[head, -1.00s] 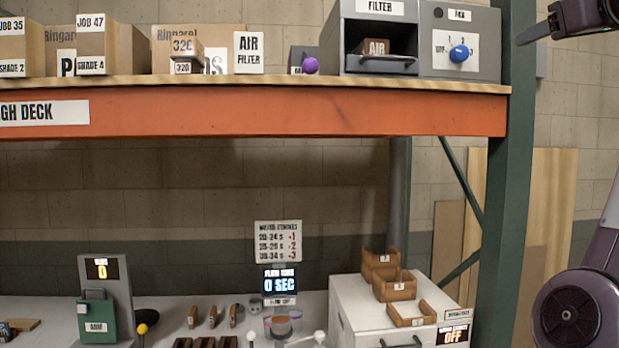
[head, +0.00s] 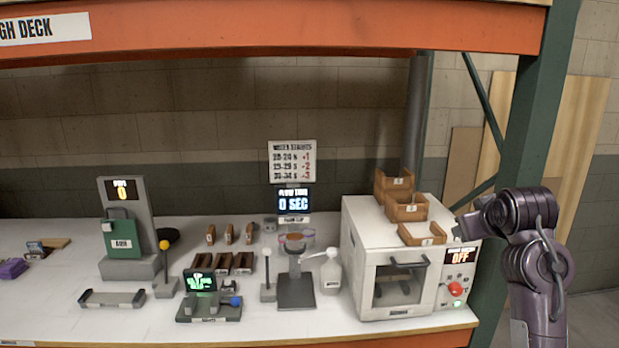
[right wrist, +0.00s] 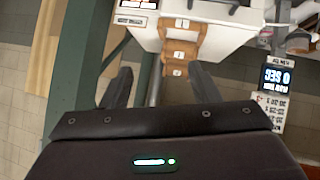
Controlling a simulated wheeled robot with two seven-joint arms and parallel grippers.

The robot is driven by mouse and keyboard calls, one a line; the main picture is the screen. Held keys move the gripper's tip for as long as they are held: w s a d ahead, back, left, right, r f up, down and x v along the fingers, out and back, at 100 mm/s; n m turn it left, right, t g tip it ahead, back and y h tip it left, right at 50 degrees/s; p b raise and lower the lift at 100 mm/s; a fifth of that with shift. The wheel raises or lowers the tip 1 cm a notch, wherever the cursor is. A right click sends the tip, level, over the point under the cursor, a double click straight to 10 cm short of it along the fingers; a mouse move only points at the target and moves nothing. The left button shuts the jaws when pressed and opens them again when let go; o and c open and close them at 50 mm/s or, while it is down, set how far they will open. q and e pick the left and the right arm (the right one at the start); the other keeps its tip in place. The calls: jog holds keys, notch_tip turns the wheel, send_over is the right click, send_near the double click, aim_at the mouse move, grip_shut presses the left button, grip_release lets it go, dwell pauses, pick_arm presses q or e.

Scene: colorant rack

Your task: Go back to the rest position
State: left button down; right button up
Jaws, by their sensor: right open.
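My right gripper (head: 466,226) is at the right end of the bench in the head view, close by the right side of the white oven (head: 356,262). In the right wrist view its two dark fingers stand apart with nothing between them (right wrist: 161,82). My left gripper is not in the head view.
Brown open bins (head: 404,212) stand on the oven top; they also show in the right wrist view (right wrist: 180,48). The green rack post (head: 520,150) and orange shelf beam (head: 270,35) are near. Small devices and blocks cover the white bench (head: 60,300). Floor at far right is clear.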

jog(key=s+a+f+g, duration=0.2)
jog(key=s+a+f, duration=0.2)
jog(key=s+f, duration=0.6)
jog(key=s+a+f+g, duration=0.2)
jog(key=s+a+f, duration=0.25)
jog(key=f, duration=0.85)
jog(key=s+a+f+g+y, duration=0.1)
jog(key=s+a+f+g, duration=0.2)
jog(key=s, duration=0.6)
jog(key=s+a+f+y, duration=0.15)
jog(key=s+f, duration=0.35)
jog(key=s, duration=0.5)
notch_tip(320, 180, down, 31)
jog(key=g+b, duration=0.2)
jog(key=b, duration=0.1)
jog(key=s+d+f+b, duration=0.2)
jog(key=s+d+f, duration=0.1)
jog(key=s+f, duration=1.8)
jog(key=shift+f+n+g, duration=0.4)
jog(key=shift+f, duration=0.1)
jog(key=shift+h, duration=0.25)
